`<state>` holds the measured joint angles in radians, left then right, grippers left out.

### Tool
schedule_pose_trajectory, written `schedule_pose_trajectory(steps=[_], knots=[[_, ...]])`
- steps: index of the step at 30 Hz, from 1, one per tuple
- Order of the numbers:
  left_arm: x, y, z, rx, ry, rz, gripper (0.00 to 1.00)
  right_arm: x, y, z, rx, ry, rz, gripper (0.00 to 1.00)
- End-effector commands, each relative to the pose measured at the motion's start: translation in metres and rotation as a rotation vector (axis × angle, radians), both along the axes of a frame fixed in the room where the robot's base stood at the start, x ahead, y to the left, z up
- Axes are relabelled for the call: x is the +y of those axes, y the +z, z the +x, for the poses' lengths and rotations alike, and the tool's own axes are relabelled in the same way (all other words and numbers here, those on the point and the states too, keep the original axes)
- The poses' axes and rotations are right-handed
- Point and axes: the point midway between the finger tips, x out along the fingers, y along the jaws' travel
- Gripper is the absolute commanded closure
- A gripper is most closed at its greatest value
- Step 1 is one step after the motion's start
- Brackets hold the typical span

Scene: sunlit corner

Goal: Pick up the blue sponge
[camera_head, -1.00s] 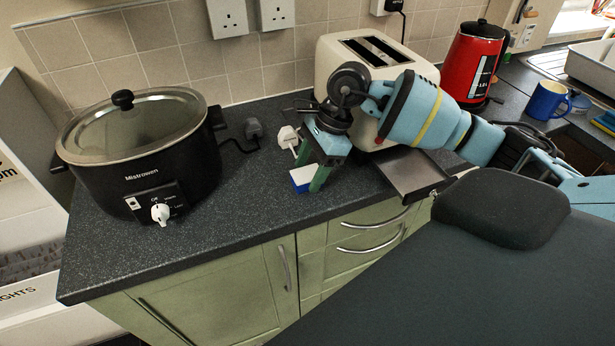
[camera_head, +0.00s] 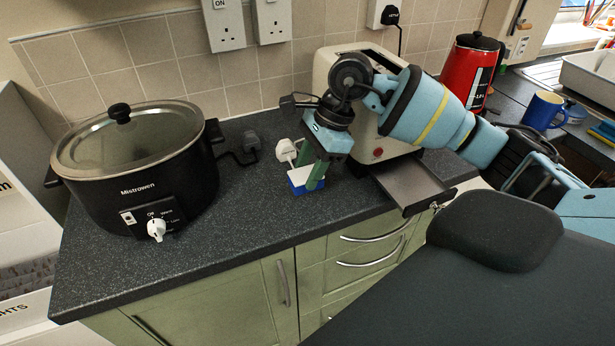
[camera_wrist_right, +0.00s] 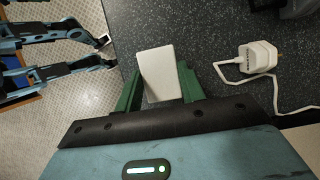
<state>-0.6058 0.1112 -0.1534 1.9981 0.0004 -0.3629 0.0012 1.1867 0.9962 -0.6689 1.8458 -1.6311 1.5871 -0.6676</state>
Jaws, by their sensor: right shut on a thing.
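The blue sponge (camera_head: 309,185), with a white top face, is at the counter's front in the head view, below the toaster's left side. My right gripper (camera_head: 311,176) has its green fingers on either side of it and is shut on it. In the right wrist view the sponge's pale face (camera_wrist_right: 160,72) shows between the two green fingers (camera_wrist_right: 160,88). I cannot tell whether its underside touches the counter. My left gripper does not show in the head view; blue arm parts (camera_wrist_right: 60,60) show at the wrist view's left.
A white plug (camera_head: 286,150) lies close behind the sponge; it also shows in the wrist view (camera_wrist_right: 258,57). The cream toaster (camera_head: 372,120) stands right behind my right arm, a black slow cooker (camera_head: 150,190) to the left. Clear counter (camera_head: 215,235) lies between cooker and sponge.

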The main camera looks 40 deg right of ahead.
Motion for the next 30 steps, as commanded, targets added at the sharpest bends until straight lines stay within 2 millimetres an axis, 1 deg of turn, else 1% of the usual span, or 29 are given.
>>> schedule_pose_trajectory(steps=[1, 5, 12, 18, 24, 30], knots=[[0.000, -0.002, -0.001, 0.003, 0.000, 0.001, 0.21, 0.001, -0.004, -0.011, 0.009, 0.003, -0.005, 0.86], [0.000, -0.005, -0.001, 0.006, 0.000, 0.000, 0.21, 0.007, -0.002, -0.034, 0.008, 0.005, -0.005, 0.86], [0.000, -0.014, -0.005, 0.018, -0.001, 0.000, 0.21, 0.020, 0.002, -0.086, 0.010, 0.005, -0.006, 0.86], [-0.001, -0.019, -0.006, 0.025, 0.000, -0.001, 0.21, 0.030, 0.006, -0.122, 0.010, 0.003, -0.005, 0.86], [-0.002, -0.022, -0.008, 0.030, 0.000, -0.002, 0.21, 0.035, 0.009, -0.144, 0.009, 0.001, -0.003, 0.86], [-0.002, -0.023, -0.009, 0.032, 0.000, -0.003, 0.21, 0.038, 0.011, -0.151, 0.008, 0.001, -0.001, 0.86]])
